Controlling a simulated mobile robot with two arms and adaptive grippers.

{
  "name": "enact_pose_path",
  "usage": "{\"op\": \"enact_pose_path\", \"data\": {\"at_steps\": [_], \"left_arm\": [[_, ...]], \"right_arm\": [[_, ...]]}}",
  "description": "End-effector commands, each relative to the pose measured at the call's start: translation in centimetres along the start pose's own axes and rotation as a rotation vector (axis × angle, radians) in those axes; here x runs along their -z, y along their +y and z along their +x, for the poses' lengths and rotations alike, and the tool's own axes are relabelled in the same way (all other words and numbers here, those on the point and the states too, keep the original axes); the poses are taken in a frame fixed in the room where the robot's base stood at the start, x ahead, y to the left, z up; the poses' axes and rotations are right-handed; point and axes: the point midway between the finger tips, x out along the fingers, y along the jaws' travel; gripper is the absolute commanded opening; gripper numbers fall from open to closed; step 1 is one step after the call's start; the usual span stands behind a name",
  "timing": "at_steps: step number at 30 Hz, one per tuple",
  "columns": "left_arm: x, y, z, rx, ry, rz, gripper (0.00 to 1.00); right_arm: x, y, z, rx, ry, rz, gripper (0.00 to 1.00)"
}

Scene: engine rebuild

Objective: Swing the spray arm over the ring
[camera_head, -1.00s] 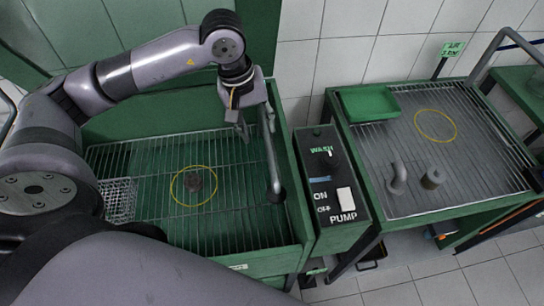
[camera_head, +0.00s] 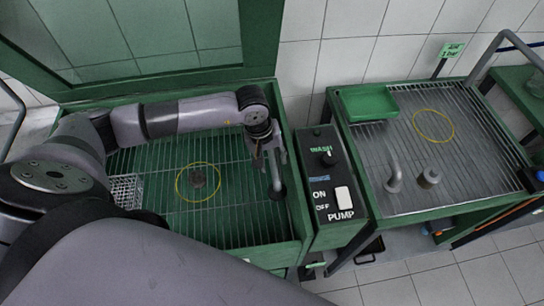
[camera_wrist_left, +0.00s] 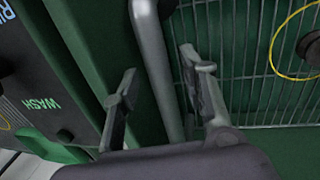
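The spray arm is a grey bent pipe (camera_head: 275,178) rising at the right side of the green wash basin. In the left wrist view the pipe (camera_wrist_left: 149,45) runs between the two fingers of my left gripper (camera_wrist_left: 160,66). The fingers stand apart with a gap beside the pipe, so the gripper looks open around it. In the head view my left gripper (camera_head: 268,156) is at the pipe's upper part and hides some of it. A yellow ring (camera_head: 220,181) lies on the basin's grate, left of the pipe, around a small dark part (camera_head: 199,178). My right gripper is not in view.
A control box (camera_head: 328,180) with a WASH knob and a PUMP switch stands just right of the basin. A wire basket (camera_head: 124,190) sits at the basin's left. The raised lid (camera_head: 160,75) is behind. A second grated table (camera_head: 465,165) stands further right.

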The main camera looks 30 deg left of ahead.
Motion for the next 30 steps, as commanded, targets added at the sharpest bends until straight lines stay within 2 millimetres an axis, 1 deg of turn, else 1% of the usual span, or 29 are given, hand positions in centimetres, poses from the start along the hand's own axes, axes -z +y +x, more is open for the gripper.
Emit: {"op": "enact_pose_path", "data": {"at_steps": [4,21,30], "left_arm": [[0.00,0.00,0.00,0.000,0.000,0.000,0.39],[0.02,0.01,-0.06,0.000,0.000,0.000,0.01],[0.03,0.01,-0.07,0.000,0.000,0.000,0.00]], "right_arm": [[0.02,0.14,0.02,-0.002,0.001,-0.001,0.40],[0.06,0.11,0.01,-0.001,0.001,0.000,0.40],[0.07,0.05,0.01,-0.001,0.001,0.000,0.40]]}}
